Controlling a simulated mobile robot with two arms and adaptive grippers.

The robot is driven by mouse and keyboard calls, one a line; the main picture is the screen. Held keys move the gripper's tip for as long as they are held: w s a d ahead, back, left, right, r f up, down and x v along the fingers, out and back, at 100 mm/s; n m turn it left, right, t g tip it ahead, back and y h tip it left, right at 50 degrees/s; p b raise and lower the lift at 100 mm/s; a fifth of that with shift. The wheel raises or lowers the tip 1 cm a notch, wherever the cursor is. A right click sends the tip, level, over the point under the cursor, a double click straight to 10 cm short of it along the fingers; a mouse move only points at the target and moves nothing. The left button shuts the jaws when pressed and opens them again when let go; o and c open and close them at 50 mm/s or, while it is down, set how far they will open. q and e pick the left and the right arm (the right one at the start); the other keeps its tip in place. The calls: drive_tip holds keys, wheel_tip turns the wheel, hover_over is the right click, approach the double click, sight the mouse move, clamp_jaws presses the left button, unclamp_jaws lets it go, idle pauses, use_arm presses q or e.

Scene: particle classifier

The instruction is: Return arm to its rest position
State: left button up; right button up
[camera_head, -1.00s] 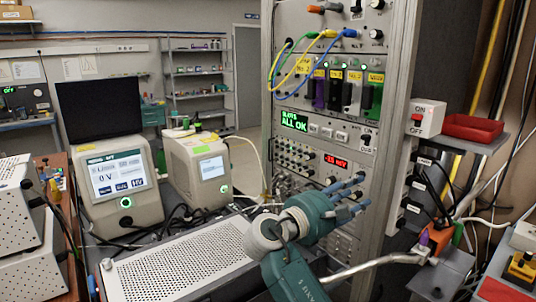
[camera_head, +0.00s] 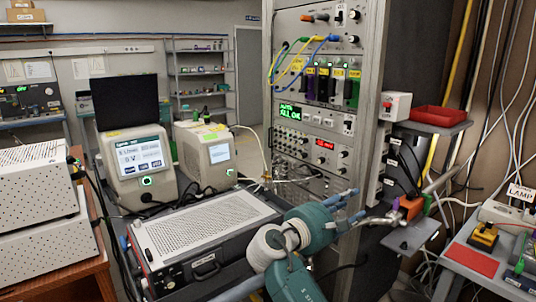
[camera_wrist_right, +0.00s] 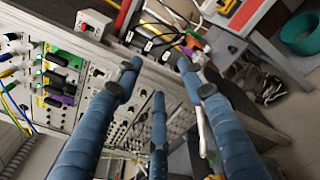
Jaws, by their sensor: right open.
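My right arm, teal with a pale grey wrist, comes up from the bottom in the head view. Its gripper (camera_head: 354,203) has blue fingers pointing right, in front of the lower part of the instrument rack (camera_head: 318,75). In the right wrist view the fingers of the gripper (camera_wrist_right: 158,78) are spread, with nothing between them. The rack's panels and plugs show behind them. My left gripper is not in view.
A perforated metal-topped case (camera_head: 205,232) lies left of my right arm. Two screen instruments (camera_head: 137,165) (camera_head: 207,155) stand behind it. A red tray (camera_head: 441,116) sits on a shelf right of the rack. A cluttered bench (camera_head: 470,264) is at the right. Cables hang along the right wall.

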wheel_tip(320, 180, down, 32)
drive_tip(key=g+y, duration=0.2)
drive_tip(key=y, duration=0.4)
drive_tip(key=s+f+m+g+y, duration=0.1)
drive_tip(key=s+f, duration=0.3)
drive_tip(key=f, duration=0.3)
drive_tip(key=s+a+f+m+g+y, duration=0.1)
drive_tip(key=s+f, duration=0.4)
drive_tip(key=f, duration=0.3)
drive_tip(key=s+f+m+g+y, duration=0.1)
drive_tip(key=s+f, duration=0.3)
drive_tip(key=f, duration=0.3)
drive_tip(key=s+f+m+g+y, duration=0.3)
drive_tip(key=s+f+m, duration=0.2)
drive_tip(key=s+f, duration=1.3)
drive_tip(key=s+d+f+m, duration=0.1)
drive_tip(key=s+f+m, duration=0.1)
drive_tip(key=s, duration=0.8)
drive_tip(key=s+d+f+m+g+y, duration=0.1)
drive_tip(key=s+m, duration=0.3)
drive_tip(key=s, duration=0.6)
drive_tip(key=s+d+f+m+g, duration=0.1)
drive_tip(key=s+d+f+m, duration=0.1)
drive_tip(key=s, duration=0.9)
drive_tip(key=shift+f+m, duration=0.7)
drive_tip(key=shift+f, duration=0.05)
